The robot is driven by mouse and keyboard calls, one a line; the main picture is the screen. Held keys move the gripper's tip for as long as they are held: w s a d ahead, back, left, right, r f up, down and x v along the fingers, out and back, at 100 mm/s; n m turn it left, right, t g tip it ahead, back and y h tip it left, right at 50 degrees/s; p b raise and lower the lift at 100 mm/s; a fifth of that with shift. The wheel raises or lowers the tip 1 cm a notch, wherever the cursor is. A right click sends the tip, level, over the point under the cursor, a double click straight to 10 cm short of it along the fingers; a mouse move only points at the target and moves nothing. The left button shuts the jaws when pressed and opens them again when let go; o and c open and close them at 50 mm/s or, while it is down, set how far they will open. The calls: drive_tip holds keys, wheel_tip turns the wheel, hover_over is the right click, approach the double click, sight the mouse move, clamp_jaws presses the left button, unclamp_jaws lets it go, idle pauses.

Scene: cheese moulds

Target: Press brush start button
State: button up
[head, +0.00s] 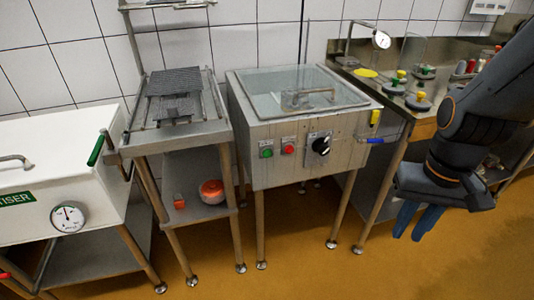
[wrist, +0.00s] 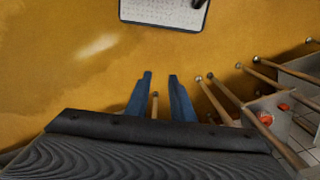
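A steel machine (head: 297,165) with a glass lid stands in the middle of the head view. On its front are a green button (head: 267,153), a red button (head: 288,149) to its right, and a black rotary knob (head: 321,145) further right. The small labels above the buttons are too small to read, so I cannot tell which is the brush start button. My gripper (head: 411,238) hangs to the right of the machine and below its panel, apart from it, fingers pointing down. In the wrist view my gripper (wrist: 160,77) is open and empty above the floor.
A blue-handled valve (head: 376,141) sticks out at the machine's right side. A steel rack (head: 178,135) and a white tank (head: 55,175) stand to the left. A counter with gauges and weights (head: 420,90) is behind my arm. The yellow floor (head: 310,275) in front is clear.

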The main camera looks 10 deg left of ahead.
clamp_jaws()
idle(1.8)
